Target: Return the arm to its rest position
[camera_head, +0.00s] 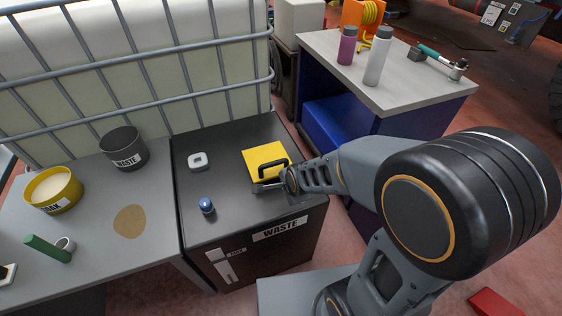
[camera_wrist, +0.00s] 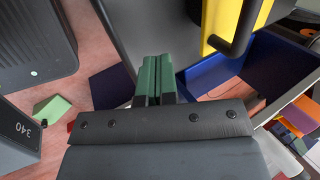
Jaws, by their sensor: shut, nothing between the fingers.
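My arm reaches in from the right in the head view. My gripper (camera_head: 258,188) is low over the right front part of the dark waste cabinet (camera_head: 225,226), close to the yellow lid (camera_head: 262,153) with its black handle. In the wrist view my gripper (camera_wrist: 158,62) shows green fingers pressed together, with nothing between them. The yellow lid (camera_wrist: 218,22) and black handle (camera_wrist: 240,32) are to the upper right of the fingers there. The fingers look apart from the handle.
A blue ball-topped knob (camera_head: 206,206) and a small white object (camera_head: 198,161) are on the cabinet top. A grey table (camera_head: 95,225) with a yellow bowl (camera_head: 55,190) and a dark waste cup (camera_head: 124,148) adjoins it. A workbench (camera_head: 420,93) with bottles stands behind right.

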